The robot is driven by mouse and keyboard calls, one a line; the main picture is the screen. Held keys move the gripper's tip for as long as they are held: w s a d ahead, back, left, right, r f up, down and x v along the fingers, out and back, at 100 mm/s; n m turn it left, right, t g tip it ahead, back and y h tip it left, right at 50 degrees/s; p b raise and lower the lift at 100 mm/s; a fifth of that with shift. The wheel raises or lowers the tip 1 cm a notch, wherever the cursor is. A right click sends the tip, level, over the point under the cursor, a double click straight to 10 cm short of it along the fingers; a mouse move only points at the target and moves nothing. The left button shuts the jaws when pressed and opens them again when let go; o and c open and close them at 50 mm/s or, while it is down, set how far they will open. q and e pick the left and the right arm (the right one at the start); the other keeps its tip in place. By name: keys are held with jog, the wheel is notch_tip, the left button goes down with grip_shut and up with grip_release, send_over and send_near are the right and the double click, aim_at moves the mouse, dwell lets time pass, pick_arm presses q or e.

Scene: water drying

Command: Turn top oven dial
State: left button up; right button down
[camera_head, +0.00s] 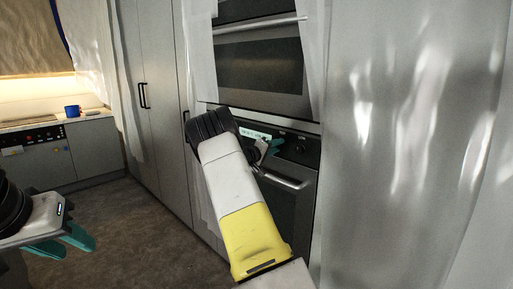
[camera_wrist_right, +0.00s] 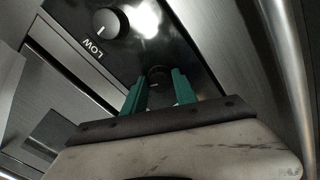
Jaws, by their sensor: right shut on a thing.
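The built-in oven's black control panel (camera_head: 304,150) is in the right half of the head view. My right gripper (camera_head: 275,146) reaches it with its green fingers at the panel. In the right wrist view, a dark round dial (camera_wrist_right: 157,74) sits between the fingertips of my right gripper (camera_wrist_right: 159,82), which is shut on it. The fingers partly hide the dial. A second dial (camera_wrist_right: 110,23), with a pale mark and the word LOW beside it, is clear of the fingers. My left gripper (camera_head: 72,244) is at the lower left, empty, its teal fingers apart.
The oven door handle (camera_head: 285,181) runs just below the panel. Another appliance (camera_head: 262,68) with a bar handle is above it. Tall grey cabinets (camera_head: 155,70) stand to the left. A blue mug (camera_head: 72,111) stands on the far counter. The floor between is clear.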

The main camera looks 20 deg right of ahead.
jog(key=n, duration=0.5)
jog(key=shift+n, duration=0.3)
dwell(0.4)
jog(key=c, duration=1)
grip_release()
jog(key=v, duration=0.8)
